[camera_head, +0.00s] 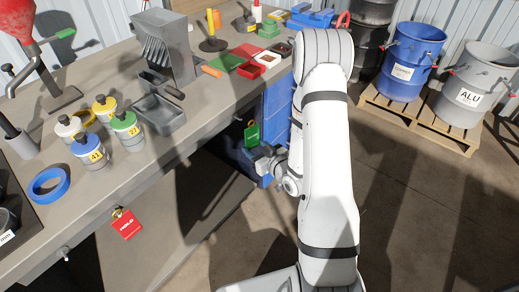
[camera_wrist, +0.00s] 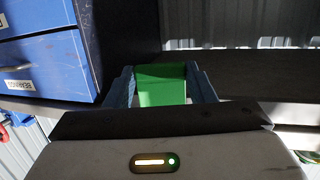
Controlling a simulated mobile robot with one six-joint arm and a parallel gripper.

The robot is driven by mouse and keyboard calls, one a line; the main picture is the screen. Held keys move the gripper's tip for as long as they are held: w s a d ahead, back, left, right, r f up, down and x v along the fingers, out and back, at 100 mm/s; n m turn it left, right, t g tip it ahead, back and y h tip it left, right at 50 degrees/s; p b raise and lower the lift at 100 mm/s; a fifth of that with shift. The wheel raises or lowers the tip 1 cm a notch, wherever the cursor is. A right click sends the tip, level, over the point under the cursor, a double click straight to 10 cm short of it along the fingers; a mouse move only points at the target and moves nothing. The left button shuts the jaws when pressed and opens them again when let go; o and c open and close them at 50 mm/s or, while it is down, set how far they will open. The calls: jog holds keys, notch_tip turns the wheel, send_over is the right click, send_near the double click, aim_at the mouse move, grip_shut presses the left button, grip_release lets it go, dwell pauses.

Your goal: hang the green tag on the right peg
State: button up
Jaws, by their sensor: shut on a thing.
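The green tag (camera_head: 252,134) is in front of the bench's front edge, beside the blue drawer cabinet. My gripper (camera_head: 257,149) is shut on its lower part. In the wrist view the green tag (camera_wrist: 162,85) sits between the two fingers of my gripper (camera_wrist: 162,88). A small peg-like piece (camera_head: 238,118) shows on the bench edge just left of the tag's top. I cannot tell whether the tag touches it or hangs on it. No peg is visible in the wrist view.
A red tag (camera_head: 126,224) hangs from the bench (camera_head: 185,133) edge farther left. The blue drawer cabinet (camera_head: 277,112) stands close to my gripper; its drawers also show in the wrist view (camera_wrist: 45,65). Blue and grey drums (camera_head: 412,60) stand on a pallet at right. Floor between is clear.

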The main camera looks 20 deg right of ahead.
jog(key=shift+w+a+f+p, duration=0.1)
jog(key=shift+w+a+p, duration=0.2)
jog(key=shift+w+a, duration=0.45)
jog(key=shift+w+a+p, duration=0.3)
jog(key=shift+w+a, duration=0.2)
jog(key=shift+w, duration=0.4)
jog(key=shift+w+a, duration=0.15)
jog(key=shift+w, duration=0.05)
jog(key=shift+c, duration=0.6)
jog(key=shift+w+a+f, duration=0.1)
jog(key=shift+w+f, duration=0.1)
jog(key=shift+f, duration=0.1)
jog(key=shift+c, duration=0.4)
jog(key=shift+w+a+f+b, duration=0.25)
jog(key=shift+w+b, duration=0.15)
jog(key=shift+b, duration=0.55)
jog(key=o, duration=1)
jog(key=shift+s, duration=0.1)
